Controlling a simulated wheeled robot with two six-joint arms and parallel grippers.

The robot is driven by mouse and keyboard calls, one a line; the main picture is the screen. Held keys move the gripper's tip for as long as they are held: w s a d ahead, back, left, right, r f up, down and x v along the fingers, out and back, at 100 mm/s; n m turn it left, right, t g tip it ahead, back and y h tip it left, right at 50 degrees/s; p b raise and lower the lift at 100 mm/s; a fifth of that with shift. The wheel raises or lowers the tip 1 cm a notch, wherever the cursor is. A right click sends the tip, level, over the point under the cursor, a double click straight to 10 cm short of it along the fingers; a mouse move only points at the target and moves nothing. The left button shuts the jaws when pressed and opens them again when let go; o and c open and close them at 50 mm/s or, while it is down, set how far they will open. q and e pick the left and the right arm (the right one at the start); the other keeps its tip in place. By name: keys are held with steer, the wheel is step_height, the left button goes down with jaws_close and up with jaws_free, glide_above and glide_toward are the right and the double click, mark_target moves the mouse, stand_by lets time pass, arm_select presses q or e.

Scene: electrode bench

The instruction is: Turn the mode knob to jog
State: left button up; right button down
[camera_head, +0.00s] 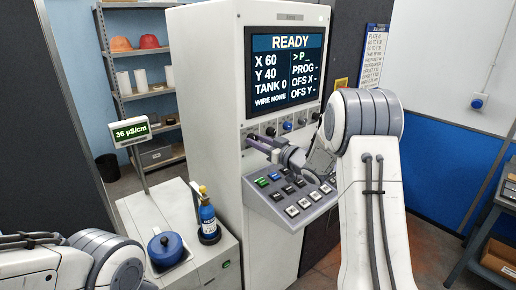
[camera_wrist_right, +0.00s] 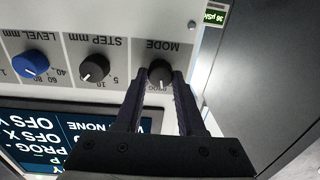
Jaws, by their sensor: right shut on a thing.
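The mode knob (camera_wrist_right: 160,72) is a small dark round knob under an upside-down MODE label in the right wrist view. My right gripper (camera_wrist_right: 160,80) is shut on it, with one dark finger on each side. A small partly covered label, seemingly PROG, shows beside the knob; the pointer direction cannot be made out. In the head view my right gripper (camera_head: 262,145) reaches the left end of the knob row below the screen and largely hides the mode knob. My left gripper is out of view; only part of my left arm shows at the lower left.
The black step knob (camera_wrist_right: 94,68) and the blue level knob (camera_wrist_right: 31,66) sit beside the mode knob. The screen (camera_head: 286,70) reads READY. A sloped button panel (camera_head: 268,199) juts out below. A blue bottle (camera_head: 208,218) stands on the side cabinet.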

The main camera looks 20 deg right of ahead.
steer(key=shift+n+b, duration=3.2)
steer(key=shift+b, duration=0.4)
steer(key=c, duration=0.5)
jaws_free()
steer(key=shift+s, duration=0.15)
steer(key=b+v, duration=0.2)
steer(key=v, duration=0.8)
steer(key=shift+s+r+b, duration=0.15)
steer(key=shift+r+b, duration=0.05)
steer(key=shift+b, duration=0.1)
